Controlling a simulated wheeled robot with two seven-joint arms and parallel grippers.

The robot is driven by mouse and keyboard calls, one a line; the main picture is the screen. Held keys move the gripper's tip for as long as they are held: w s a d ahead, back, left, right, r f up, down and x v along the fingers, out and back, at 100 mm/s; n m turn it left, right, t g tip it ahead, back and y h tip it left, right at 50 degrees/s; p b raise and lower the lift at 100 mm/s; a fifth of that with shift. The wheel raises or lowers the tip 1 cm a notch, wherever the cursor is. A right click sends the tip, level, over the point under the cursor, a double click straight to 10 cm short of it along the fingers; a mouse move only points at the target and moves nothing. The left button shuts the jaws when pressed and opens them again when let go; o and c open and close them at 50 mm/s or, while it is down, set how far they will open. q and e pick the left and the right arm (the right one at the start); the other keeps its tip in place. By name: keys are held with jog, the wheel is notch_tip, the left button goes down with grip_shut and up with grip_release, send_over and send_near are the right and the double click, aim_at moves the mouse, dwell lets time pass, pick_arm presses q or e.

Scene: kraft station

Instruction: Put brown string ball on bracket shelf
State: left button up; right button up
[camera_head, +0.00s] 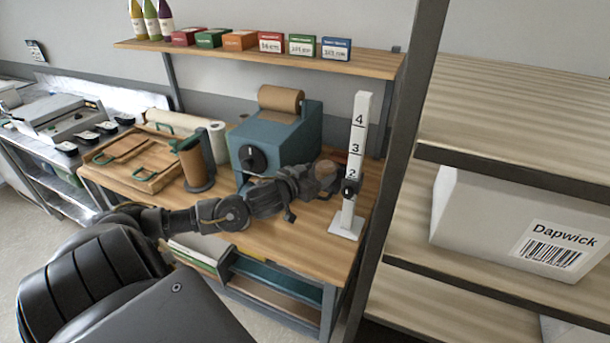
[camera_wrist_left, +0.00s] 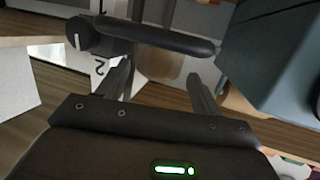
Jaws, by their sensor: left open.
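The bracket shelf (camera_head: 365,66) is the wooden board on the wall above the workbench, with bottles and small boxes along it. My left gripper (camera_head: 335,178) is over the right part of the bench, close to the numbered white post (camera_head: 356,130). In the left wrist view its two fingers (camera_wrist_left: 160,82) stand apart with nothing clamped between them. A brownish rounded thing (camera_head: 325,167) shows partly behind the gripper; it may be the brown string ball, but I cannot tell. A brown patch also shows beyond the fingers in the wrist view (camera_wrist_left: 160,62). My right gripper is not in view.
The post carries a dark slider (camera_head: 349,188), close to the gripper; its dark bar (camera_wrist_left: 160,38) crosses above the fingers in the wrist view. A blue machine with a brown roll (camera_head: 280,98) stands behind my arm. A grey upright (camera_head: 400,150) and a rack border the bench right.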

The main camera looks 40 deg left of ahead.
pick_arm(q)
jog(key=s+r+b, duration=0.1)
jog(key=s, duration=0.6)
jog(key=shift+d+r, duration=0.2)
jog(key=shift+r, duration=0.05)
jog(key=shift+s, duration=0.1)
